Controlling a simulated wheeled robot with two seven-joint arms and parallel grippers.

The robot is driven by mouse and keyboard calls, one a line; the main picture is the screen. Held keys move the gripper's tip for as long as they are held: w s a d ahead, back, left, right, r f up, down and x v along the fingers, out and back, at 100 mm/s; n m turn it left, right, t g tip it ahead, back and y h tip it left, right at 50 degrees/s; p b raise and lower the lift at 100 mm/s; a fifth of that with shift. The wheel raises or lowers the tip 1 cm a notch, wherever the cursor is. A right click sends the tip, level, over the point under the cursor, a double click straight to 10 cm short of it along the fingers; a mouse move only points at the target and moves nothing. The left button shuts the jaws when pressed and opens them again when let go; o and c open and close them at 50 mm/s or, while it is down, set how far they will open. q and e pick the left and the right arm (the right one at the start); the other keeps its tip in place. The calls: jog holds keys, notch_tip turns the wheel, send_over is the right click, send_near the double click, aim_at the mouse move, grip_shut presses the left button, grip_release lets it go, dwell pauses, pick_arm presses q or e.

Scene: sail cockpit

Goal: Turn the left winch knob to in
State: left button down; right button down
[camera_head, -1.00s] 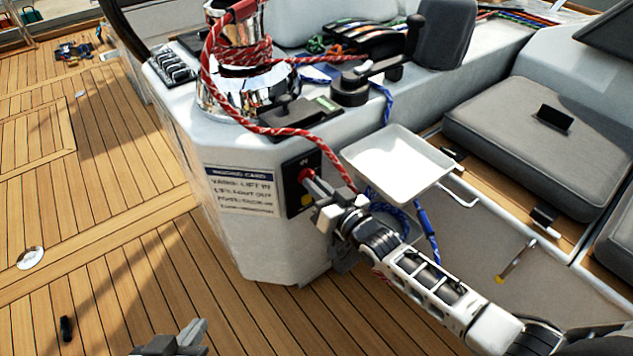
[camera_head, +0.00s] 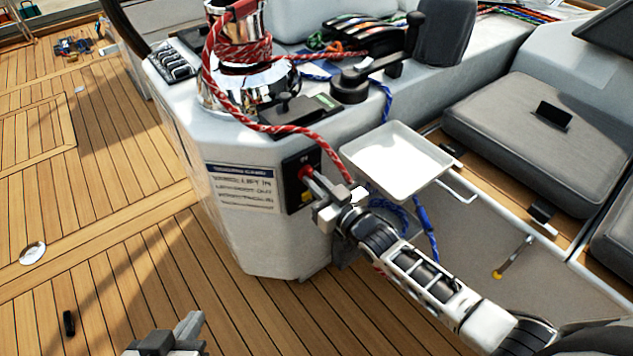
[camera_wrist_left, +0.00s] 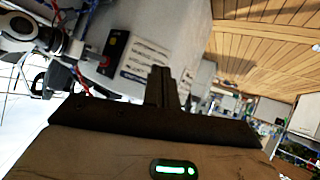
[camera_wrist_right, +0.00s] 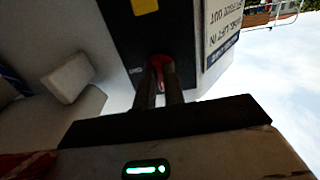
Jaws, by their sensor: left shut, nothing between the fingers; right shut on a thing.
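The winch knob is red and sits on a black panel (camera_head: 294,196) on the front of the white winch pedestal (camera_head: 262,240). The red knob (camera_wrist_right: 162,66) shows between the fingertips in the right wrist view. My right gripper (camera_head: 312,183) is shut on it, reaching in from the right. The "IN" mark shows at the panel's top and a yellow patch (camera_wrist_right: 145,6) lies at its other end. The knob's exact angle is hidden by the fingers. My left gripper (camera_head: 196,327) is shut and empty, low over the deck and apart from the pedestal.
A chrome winch (camera_head: 240,85) with red rope (camera_head: 318,140) stands above the panel. A white tray (camera_head: 440,155) juts out just right of my right gripper. A notice card (camera_head: 243,188) is left of the panel. The wooden deck (camera_head: 100,240) at left is mostly clear.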

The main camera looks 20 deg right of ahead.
jog(key=c, duration=1.5)
grip_release()
jog(key=shift+s, duration=0.15)
